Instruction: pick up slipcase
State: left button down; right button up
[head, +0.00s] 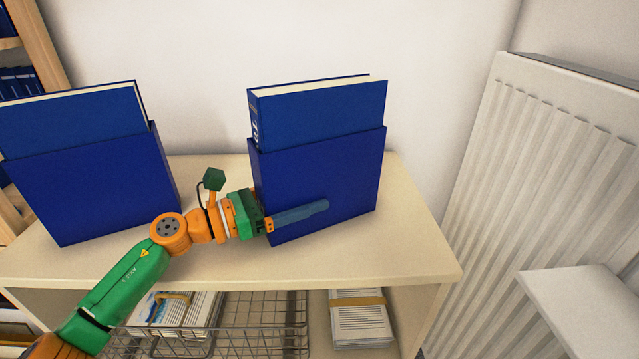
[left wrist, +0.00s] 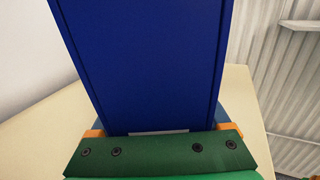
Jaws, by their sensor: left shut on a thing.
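A blue slipcase (head: 345,165) with a blue book (head: 320,112) partly out of its top stands upright on the right half of the pale shelf top (head: 400,255). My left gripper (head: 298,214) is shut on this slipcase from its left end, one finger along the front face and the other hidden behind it. In the left wrist view the slipcase (left wrist: 145,65) fills the space between the fingers. I cannot tell any gap under it. A second blue slipcase (head: 95,190) with a book (head: 80,120) in it stands at the left. My right gripper is not in view.
A wire basket (head: 260,325) and bundled papers (head: 360,320) lie on the shelf below. A white radiator (head: 560,160) stands at the right and a plain wall (head: 200,60) behind. A wooden bookcase (head: 45,45) is at the far left. The shelf top's front right is clear.

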aim_at(302, 178)
pick_arm(q)
jog(key=shift+w+r, duration=0.1)
jog(key=shift+r, duration=0.5)
notch_tip(302, 178, up, 2)
jog(key=shift+r, duration=0.2)
jog(key=s+r+p, duration=0.6)
jog(key=s+r, duration=0.3)
jog(key=s, duration=0.5)
jog(key=shift+d+r, duration=0.2)
jog(key=shift+r, duration=0.1)
